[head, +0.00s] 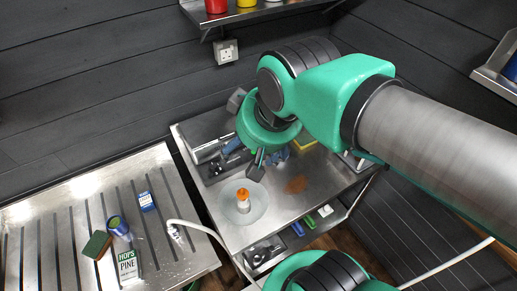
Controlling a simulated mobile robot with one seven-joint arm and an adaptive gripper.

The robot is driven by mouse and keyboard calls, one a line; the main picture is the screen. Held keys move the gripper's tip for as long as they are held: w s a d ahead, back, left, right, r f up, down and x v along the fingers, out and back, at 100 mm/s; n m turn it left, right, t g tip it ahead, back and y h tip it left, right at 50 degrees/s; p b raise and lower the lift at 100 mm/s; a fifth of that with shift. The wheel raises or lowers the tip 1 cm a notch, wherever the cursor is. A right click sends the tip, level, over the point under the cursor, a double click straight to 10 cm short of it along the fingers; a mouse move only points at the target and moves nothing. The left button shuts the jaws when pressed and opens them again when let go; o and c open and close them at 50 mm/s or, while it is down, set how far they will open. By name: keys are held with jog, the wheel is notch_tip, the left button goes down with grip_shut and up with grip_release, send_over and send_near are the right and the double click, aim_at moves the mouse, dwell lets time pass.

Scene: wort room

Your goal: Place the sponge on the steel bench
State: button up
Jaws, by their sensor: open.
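A block with a green top and a brown side (97,244), which looks like the sponge, lies on the ribbed steel surface (165,262) at the left. A steel bench (262,234) with a flat top stands in the middle. My gripper (245,134) is over the back part of this bench, open, with its dark fingers spread and nothing seen between them. It is well to the right of the sponge and apart from it. My arm hides part of the bench's back right.
A white hose (194,226) crosses nearby. The bench holds an orange-topped item (243,199) on a round disc and a brown stain (297,184).

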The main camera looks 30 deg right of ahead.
jog(key=shift+s+d+f, duration=0.1)
jog(key=shift+s+d, duration=0.25)
jog(key=shift+s, duration=0.2)
jog(key=shift+s+d+f, duration=0.1)
jog(key=shift+s+d, duration=0.2)
jog(key=shift+s, duration=0.2)
jog(key=o, duration=0.4)
jog(key=shift+c, duration=0.2)
